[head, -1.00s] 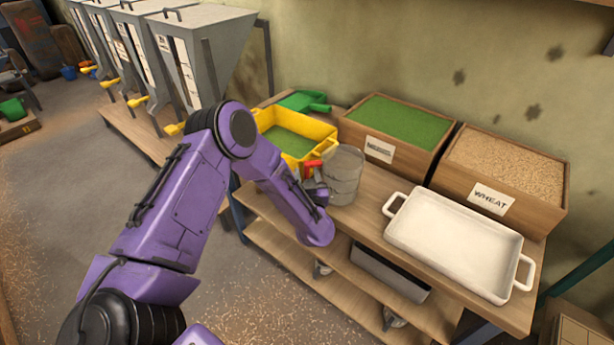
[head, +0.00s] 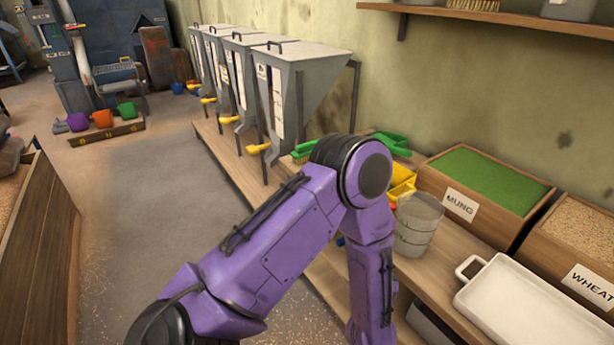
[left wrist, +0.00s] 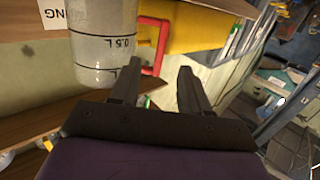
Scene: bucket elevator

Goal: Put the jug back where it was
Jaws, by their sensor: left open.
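The jug (head: 418,225) is a translucent grey measuring jug standing on the wooden bench. In the left wrist view the jug (left wrist: 100,42) shows a 0.5 L mark and a red handle on its right. In that view my left gripper (left wrist: 158,80) is open, its two fingers apart just below the handle. Nothing is seen clamped between the fingers. In the head view the gripper is hidden behind my purple forearm. My right gripper is not in view.
A yellow tray (head: 402,181) and a green scoop sit behind the jug. A mung box (head: 490,175), a wheat box (head: 592,228) and a white tray (head: 535,310) are to the right. Grey hoppers (head: 305,80) line the wall. Coloured buckets (head: 102,118) stand on a low floor rack far left.

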